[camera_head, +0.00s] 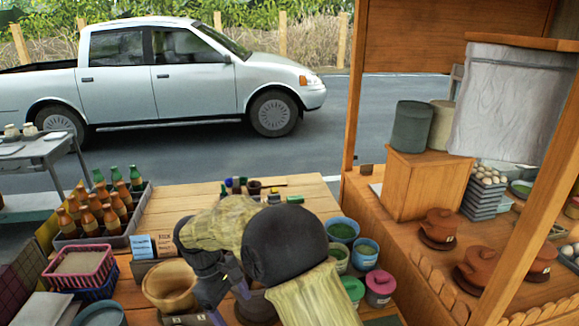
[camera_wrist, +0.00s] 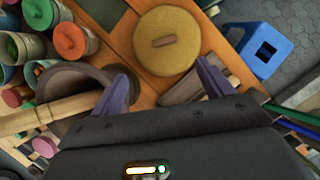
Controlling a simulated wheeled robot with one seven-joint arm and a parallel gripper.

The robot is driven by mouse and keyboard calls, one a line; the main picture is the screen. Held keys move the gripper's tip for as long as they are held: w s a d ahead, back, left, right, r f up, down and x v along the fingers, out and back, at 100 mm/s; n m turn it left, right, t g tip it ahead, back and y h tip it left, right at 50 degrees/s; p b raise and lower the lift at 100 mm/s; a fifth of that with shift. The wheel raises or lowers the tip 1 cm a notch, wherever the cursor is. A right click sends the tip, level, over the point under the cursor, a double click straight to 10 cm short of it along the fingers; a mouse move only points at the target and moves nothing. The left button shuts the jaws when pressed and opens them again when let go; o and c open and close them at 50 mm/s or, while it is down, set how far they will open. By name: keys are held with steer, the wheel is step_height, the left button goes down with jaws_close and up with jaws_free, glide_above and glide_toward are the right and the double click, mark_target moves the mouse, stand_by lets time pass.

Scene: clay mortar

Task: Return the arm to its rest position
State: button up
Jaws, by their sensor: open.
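My gripper (camera_head: 228,302) is over the wooden table (camera_head: 190,197) at the front of the head view, and its dark arm hides part of the tabletop. In the wrist view my gripper (camera_wrist: 164,72) has its two purple fingers wide apart with nothing held between them. A dark clay mortar (camera_wrist: 70,78) lies beside the left finger, with a pale wooden pestle (camera_wrist: 40,115) across it. I cannot tell whether the finger touches the mortar. In the head view a brown rounded vessel (camera_head: 256,308), partly hidden by my arm, appears to be the mortar.
A wooden bowl (camera_head: 170,287) stands left of my gripper, near bottles in a crate (camera_head: 140,226). Several colored pots (camera_head: 342,230) stand to the right. A wooden stall (camera_head: 410,225) stands right.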

steer(key=d+r+m+y, duration=0.2)
steer(key=d+m, duration=0.2)
steer(key=d, duration=0.7)
steer(key=s+d+m+t+y, duration=0.1)
steer(key=s+d+m, duration=0.4)
steer(key=d, duration=0.5)
steer(key=s+d+m+t+y, duration=0.1)
steer(key=s+d+m, duration=0.3)
steer(key=d, duration=0.6)
steer(key=shift+s+r+m+t, duration=0.15)
steer(key=shift+s+m+t, duration=0.3)
steer(key=shift+t, duration=0.45)
steer(key=shift+w, duration=0.1)
